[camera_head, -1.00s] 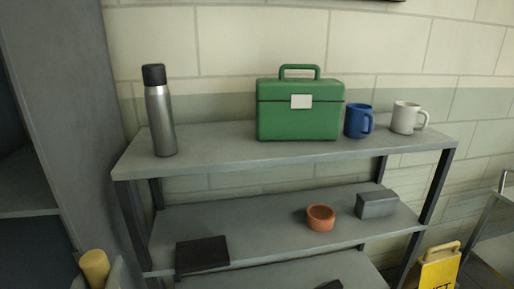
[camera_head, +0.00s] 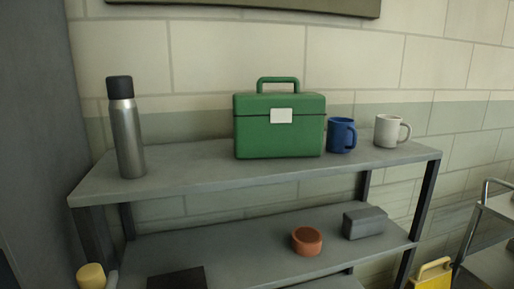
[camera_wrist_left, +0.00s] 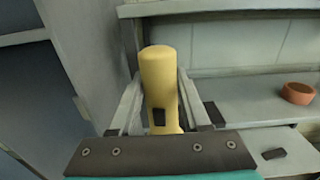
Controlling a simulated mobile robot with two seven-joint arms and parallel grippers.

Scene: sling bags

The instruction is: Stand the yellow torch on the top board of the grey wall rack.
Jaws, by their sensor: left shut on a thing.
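The yellow torch (camera_head: 91,276) shows at the lower left of the head view, below the level of the top board. My left gripper (camera_wrist_left: 159,88) is shut on it, one finger on each side, in the left wrist view. There the torch (camera_wrist_left: 160,72) points up, with a dark patch low on its body. The grey wall rack (camera_head: 428,196) stands ahead, and its top board (camera_head: 190,172) is to the right of and above the torch. Most of my left gripper is cut off in the head view. My right gripper is not in view.
The top board holds a steel flask (camera_head: 127,135), a green toolbox (camera_head: 279,130), a blue mug (camera_head: 341,136) and a white mug (camera_head: 390,131). Bare board shows between flask and toolbox. A terracotta pot (camera_head: 307,241) and grey box (camera_head: 365,223) sit below. A tall grey panel (camera_head: 35,120) stands left.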

